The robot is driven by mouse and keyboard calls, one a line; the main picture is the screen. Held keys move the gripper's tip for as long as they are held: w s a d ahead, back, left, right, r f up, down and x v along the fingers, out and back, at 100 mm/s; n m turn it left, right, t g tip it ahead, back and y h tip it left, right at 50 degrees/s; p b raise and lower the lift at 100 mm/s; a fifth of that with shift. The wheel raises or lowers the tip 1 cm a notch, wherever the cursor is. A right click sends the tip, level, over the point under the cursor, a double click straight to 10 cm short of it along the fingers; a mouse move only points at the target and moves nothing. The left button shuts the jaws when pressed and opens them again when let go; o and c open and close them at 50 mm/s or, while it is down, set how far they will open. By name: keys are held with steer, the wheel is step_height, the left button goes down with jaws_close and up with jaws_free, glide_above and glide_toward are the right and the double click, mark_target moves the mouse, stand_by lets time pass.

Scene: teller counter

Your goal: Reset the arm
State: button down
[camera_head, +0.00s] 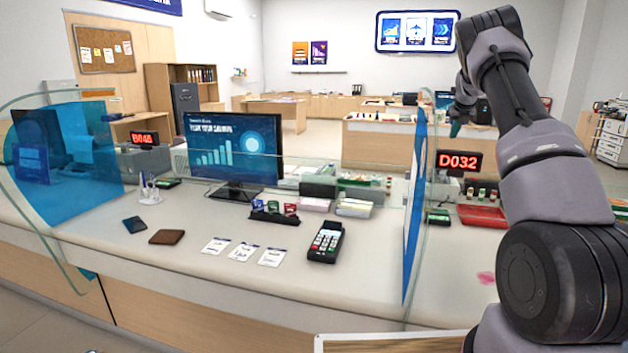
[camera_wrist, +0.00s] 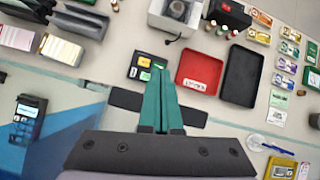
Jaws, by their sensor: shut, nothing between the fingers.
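My arm rises along the right side of the head view, bent at the top. The teal fingers of my gripper (camera_wrist: 160,78) are pressed together with nothing between them in the wrist view. In the wrist view the fingers point over the counter (camera_wrist: 225,119), near a small keypad (camera_wrist: 147,67) with coloured buttons and a red tray (camera_wrist: 199,72). I cannot tell the exact height above the counter.
A glass divider with a blue panel (camera_head: 413,210) stands left of my arm. The D032 sign (camera_head: 460,160) is close to my gripper. A monitor (camera_head: 233,150), a card terminal (camera_head: 325,242) and a brown wallet (camera_head: 167,237) are on the counter further left. A black tray (camera_wrist: 241,76) lies beside the red one.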

steer(key=s+a+r+n+y, duration=0.1)
steer(key=s+a+r+n, duration=0.55)
steer(key=s, duration=0.35)
steer(key=s+a+r+n+y, duration=0.1)
steer(key=s+a+r+n, duration=0.4)
steer(key=s+r, duration=0.3)
steer(key=s+a+r+n+y, duration=0.1)
steer(key=s+a+r+n, duration=0.45)
steer(key=s, duration=0.55)
steer(key=s+a+f+n, duration=0.2)
steer(key=s+n, duration=0.3)
steer(key=s, duration=0.4)
steer(key=s+a+f+n, duration=0.2)
steer(key=s+a+n, duration=0.3)
steer(key=s, duration=0.4)
steer(key=s+a+f+n, duration=0.2)
steer(key=s+n, duration=0.3)
steer(key=s, duration=0.4)
steer(key=shift+a+f+n, duration=0.15)
steer(key=shift+a+n, duration=0.15)
steer(key=shift+a, duration=0.4)
